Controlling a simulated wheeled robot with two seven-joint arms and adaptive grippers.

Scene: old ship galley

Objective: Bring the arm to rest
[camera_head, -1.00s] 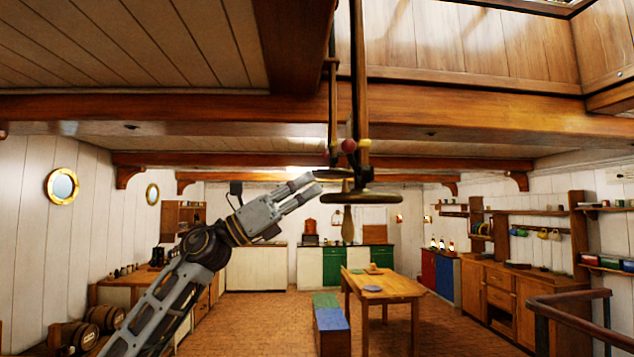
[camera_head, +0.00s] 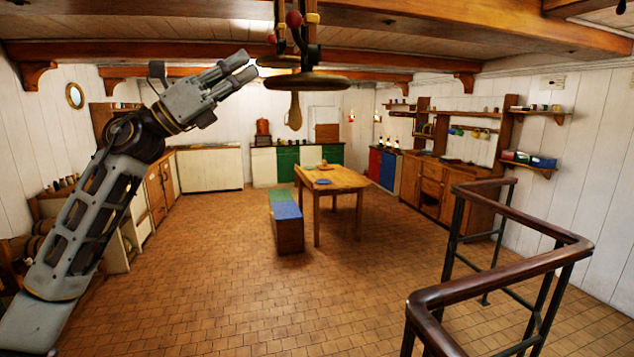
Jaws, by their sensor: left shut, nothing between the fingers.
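My left arm comes in from the lower left and reaches up. My left gripper (camera_head: 240,67) is at its upper end, raised in the air and pointing up to the right. Its fingers are shut with nothing between them. The fingertips are close to the hanging rack (camera_head: 308,81) in the picture; I cannot tell whether they are apart from it in depth. My right gripper is not in view.
A wooden table (camera_head: 345,178) and a bench with blue and green cushions (camera_head: 287,211) stand mid-room. A wooden handrail (camera_head: 500,275) is at the front right. Cabinets (camera_head: 208,169) line the back. The tiled floor (camera_head: 235,290) is clear.

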